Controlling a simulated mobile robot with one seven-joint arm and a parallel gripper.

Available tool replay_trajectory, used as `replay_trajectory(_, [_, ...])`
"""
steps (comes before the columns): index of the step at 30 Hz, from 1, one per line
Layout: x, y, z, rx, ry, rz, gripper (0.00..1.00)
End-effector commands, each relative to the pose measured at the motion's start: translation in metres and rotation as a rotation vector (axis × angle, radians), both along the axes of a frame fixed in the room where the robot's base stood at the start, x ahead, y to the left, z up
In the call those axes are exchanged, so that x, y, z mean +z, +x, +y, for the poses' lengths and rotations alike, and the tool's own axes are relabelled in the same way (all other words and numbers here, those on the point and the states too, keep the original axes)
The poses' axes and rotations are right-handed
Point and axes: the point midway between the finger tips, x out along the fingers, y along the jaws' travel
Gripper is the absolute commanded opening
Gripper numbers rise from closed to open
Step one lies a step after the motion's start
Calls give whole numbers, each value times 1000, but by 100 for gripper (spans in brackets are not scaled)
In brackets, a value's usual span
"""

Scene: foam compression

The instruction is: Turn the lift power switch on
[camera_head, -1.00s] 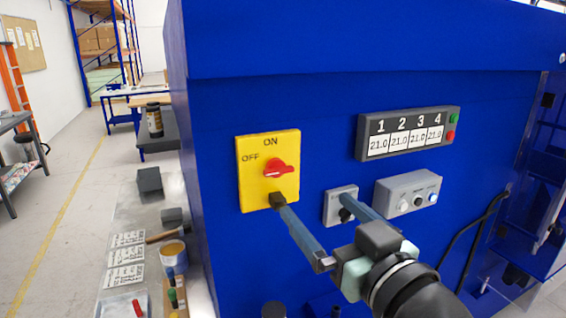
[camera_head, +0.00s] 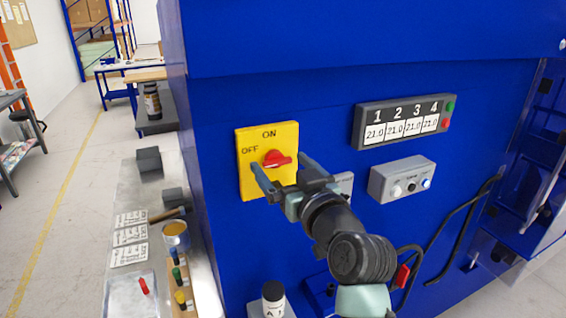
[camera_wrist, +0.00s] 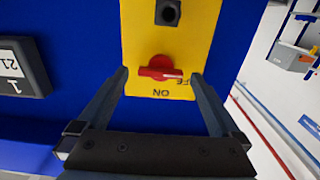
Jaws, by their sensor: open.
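The lift power switch is a yellow plate (camera_head: 246,181) with a red knob (camera_head: 275,158) on the blue machine's front. ON is printed above the knob and OFF at the upper left. The knob's handle lies roughly level. My gripper (camera_head: 281,163) is open, one finger left of the knob and one right of it. The wrist view is upside down: the red knob (camera_wrist: 160,68) sits between the spread fingertips (camera_wrist: 160,76), with a gap on both sides. The plate's lower part is partly behind the gripper in the head view.
Right of the switch are a display (camera_head: 404,121) numbered 1 to 4 and a grey control box (camera_head: 402,180). A small grey box (camera_head: 344,184) is partly hidden behind my gripper. A bench with a tin (camera_head: 175,235) stands left. A black cable (camera_head: 455,237) hangs right.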

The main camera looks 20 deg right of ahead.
Motion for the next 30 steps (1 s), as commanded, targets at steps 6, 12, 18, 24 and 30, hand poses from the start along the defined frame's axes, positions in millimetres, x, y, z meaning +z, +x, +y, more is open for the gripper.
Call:
replay_trajectory(6, [0,0,0,1,-1,0,98])
replay_trajectory(12, [0,0,0,1,-1,0,62])
replay_trajectory(18, [0,0,0,1,-1,0,26])
replay_trajectory(24, [0,0,0,1,3,0,14])
replay_trajectory(30, [0,0,1,2,50,2,14])
